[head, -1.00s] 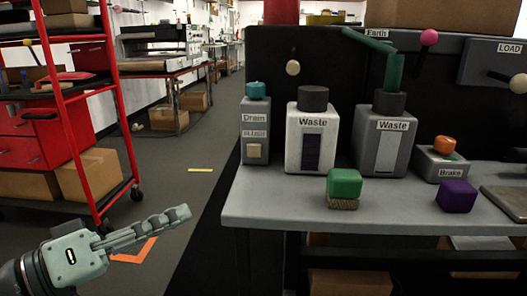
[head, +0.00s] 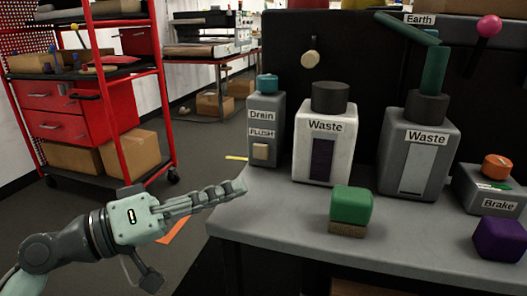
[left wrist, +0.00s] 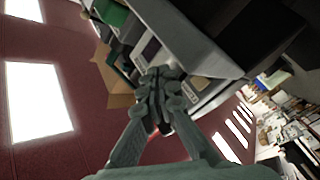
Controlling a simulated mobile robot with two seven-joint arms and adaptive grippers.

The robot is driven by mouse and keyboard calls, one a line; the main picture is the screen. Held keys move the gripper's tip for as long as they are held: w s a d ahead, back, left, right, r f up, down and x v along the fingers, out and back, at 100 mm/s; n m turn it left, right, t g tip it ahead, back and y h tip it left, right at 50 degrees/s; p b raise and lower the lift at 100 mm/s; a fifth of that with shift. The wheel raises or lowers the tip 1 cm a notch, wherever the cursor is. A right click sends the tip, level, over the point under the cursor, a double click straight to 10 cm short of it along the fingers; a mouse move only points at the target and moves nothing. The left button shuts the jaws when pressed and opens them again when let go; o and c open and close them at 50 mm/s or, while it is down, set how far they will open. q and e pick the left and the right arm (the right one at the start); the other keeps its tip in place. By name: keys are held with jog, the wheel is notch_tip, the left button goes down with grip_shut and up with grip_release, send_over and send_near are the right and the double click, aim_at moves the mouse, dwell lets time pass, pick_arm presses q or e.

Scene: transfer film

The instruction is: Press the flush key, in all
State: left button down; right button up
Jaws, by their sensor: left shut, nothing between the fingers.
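The flush key (head: 261,151) is a small beige square button low on the front of the grey box (head: 265,117) labelled Drain and FLUSH. The box has a blue knob (head: 267,83) on top and stands at the left end of the grey table. My left gripper (head: 240,186) is shut and empty. Its fingertips are at the table's left edge, below and left of the flush key in the head view, and appear apart from it. In the left wrist view the closed fingers (left wrist: 160,80) hide part of the scene, and I cannot pick out the key there. My right gripper is not in view.
A white Waste container (head: 342,165) and a grey Waste container (head: 385,165) stand right of the drain box. A green block on a brown base (head: 351,205), a purple block (head: 499,239) and the Brake box (head: 478,192) are on the table (head: 280,215). A red shelf cart (head: 165,80) stands left.

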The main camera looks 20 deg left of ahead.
aim_at(250, 180)
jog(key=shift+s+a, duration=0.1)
pick_arm(q)
jog(key=shift+w, duration=0.3)
jog(key=w+p, duration=0.2)
jog(key=w, duration=0.4)
jog(key=shift+w+d, duration=0.15)
jog(key=shift+w, duration=1)
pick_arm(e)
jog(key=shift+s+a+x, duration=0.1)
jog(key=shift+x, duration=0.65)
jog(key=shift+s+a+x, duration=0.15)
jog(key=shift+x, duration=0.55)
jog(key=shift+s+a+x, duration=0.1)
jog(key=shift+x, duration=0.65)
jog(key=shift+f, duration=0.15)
pick_arm(q)
jog(key=shift+w, duration=0.4)
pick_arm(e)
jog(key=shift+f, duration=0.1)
